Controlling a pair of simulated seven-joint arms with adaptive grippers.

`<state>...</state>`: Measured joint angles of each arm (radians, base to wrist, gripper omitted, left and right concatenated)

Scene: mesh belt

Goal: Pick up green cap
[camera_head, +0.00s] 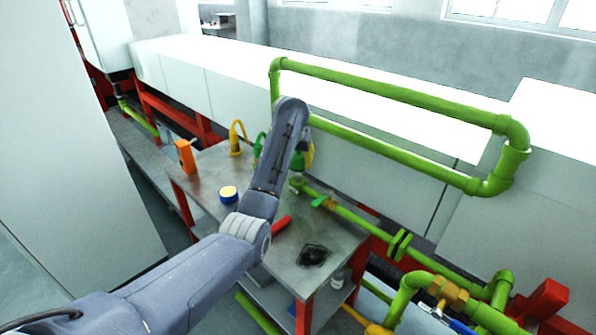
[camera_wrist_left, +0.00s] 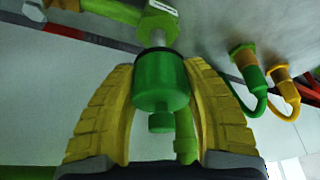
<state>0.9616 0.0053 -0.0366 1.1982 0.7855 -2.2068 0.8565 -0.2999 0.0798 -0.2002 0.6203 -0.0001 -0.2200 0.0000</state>
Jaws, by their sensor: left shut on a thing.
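The green cap (camera_wrist_left: 160,78) is a dark green cylinder with a smaller knob. In the left wrist view it sits between the two yellow fingers of my left gripper (camera_wrist_left: 165,100), which is shut on it. A grey stem shows at its far end, close to green pipework. In the head view my left gripper (camera_head: 306,155) is over the back right part of the metal table, and green shows beside its fingers (camera_head: 298,161). The arm hides part of the cap there. I cannot tell whether the cap is clear of what is under it. My right gripper is not in view.
The metal table (camera_head: 350,238) holds an orange device (camera_head: 185,156), a yellow hooked piece (camera_head: 236,138), a green hooked piece (camera_head: 258,146), a yellow-topped jar (camera_head: 228,194), a red rod (camera_head: 281,223) and a dark patch (camera_head: 312,256). Green pipes (camera_head: 400,168) run behind and to the right.

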